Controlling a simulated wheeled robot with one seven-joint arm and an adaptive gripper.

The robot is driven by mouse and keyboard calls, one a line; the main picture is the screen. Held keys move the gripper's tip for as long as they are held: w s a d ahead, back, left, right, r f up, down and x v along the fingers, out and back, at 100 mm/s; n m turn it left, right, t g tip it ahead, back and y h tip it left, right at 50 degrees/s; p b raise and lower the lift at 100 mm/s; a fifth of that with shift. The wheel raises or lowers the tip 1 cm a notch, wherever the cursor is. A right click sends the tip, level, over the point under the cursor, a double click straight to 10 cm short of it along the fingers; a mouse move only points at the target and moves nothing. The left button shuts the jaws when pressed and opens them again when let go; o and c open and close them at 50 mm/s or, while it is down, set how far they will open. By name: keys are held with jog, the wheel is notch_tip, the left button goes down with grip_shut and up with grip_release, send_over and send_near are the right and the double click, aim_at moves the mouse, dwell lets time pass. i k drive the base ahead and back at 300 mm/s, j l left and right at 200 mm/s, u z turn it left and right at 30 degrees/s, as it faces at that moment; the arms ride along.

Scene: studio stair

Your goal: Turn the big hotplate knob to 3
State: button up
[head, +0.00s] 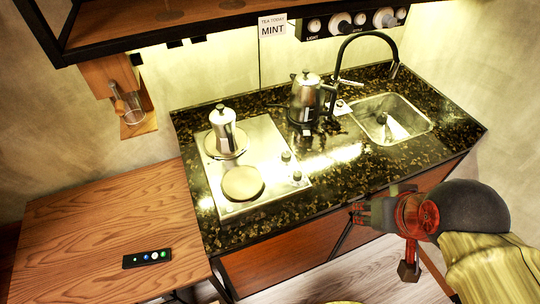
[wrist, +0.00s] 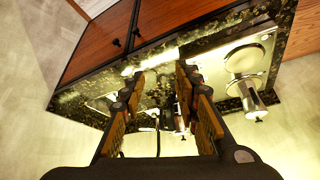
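The pale hotplate (head: 210,180) is set in the dark speckled counter, and also shows at the right of the wrist view (wrist: 262,38). It has two round plates. A metal moka pot (head: 223,128) stands on the back plate; the front plate (head: 243,183) is bare. Two small knobs sit along its right side, a back knob (head: 286,156) and a front knob (head: 297,176). Their settings are too small to read, and I cannot tell which is bigger. My gripper (head: 362,213) is near the counter's front edge, right of the hotplate, apart from the knobs. Its fingers (wrist: 160,76) are spread and empty.
A kettle (head: 305,98) stands behind the knobs. A sink (head: 425,124) with a black tap (head: 396,58) is at the right. A wooden table (head: 80,230) holding a small remote (head: 147,258) adjoins at left. A shelf (head: 180,28) overhangs the back. The counter right of the knobs is clear.

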aim_at(286, 157)
jog(key=i+l+u, duration=0.35)
jog(key=i+l, duration=0.35)
jog(key=l, duration=0.2)
